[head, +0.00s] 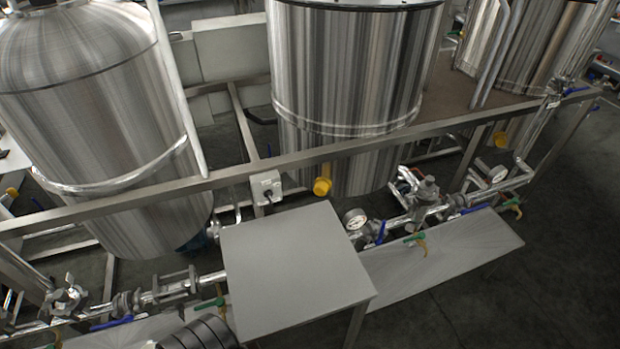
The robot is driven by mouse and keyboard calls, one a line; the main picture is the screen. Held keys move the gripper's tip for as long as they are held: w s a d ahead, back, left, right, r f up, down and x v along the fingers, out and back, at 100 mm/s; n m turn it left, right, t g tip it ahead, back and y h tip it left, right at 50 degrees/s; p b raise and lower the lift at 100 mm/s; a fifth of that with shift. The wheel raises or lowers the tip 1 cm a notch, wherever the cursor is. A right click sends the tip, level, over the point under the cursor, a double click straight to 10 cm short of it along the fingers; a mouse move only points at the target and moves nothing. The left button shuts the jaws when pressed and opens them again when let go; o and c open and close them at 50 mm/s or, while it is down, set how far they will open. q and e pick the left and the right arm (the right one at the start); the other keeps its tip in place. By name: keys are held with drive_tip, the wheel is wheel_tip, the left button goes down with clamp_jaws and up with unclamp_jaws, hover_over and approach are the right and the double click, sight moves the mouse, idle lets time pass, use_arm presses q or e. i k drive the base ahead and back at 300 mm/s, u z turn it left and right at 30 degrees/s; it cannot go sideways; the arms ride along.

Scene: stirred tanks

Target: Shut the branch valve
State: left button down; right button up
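Several valves sit on the steel pipework below the tanks; I cannot tell which is the branch valve. A blue lever (380,232) shows beside a round gauge (355,218) right of the grey table. Another blue lever (110,322) lies along the pipe at lower left, and a third blue lever (475,208) is further right. Small green-and-yellow handles show at the middle right (415,239), far right (512,203) and lower left (210,304). Whether each valve is open or shut is too small to tell. Neither of my grippers is in view.
A grey flat-topped table (292,265) stands in front of the pipes. A steel frame rail (350,149) runs across the large tanks (345,75). A low grey ledge (450,255) lies under the right pipes. The dark floor (560,270) at right is clear.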

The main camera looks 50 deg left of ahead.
sight(109, 324)
drive_tip(key=u, duration=1.1)
drive_tip(key=k, duration=0.4)
drive_tip(key=u, duration=2.15)
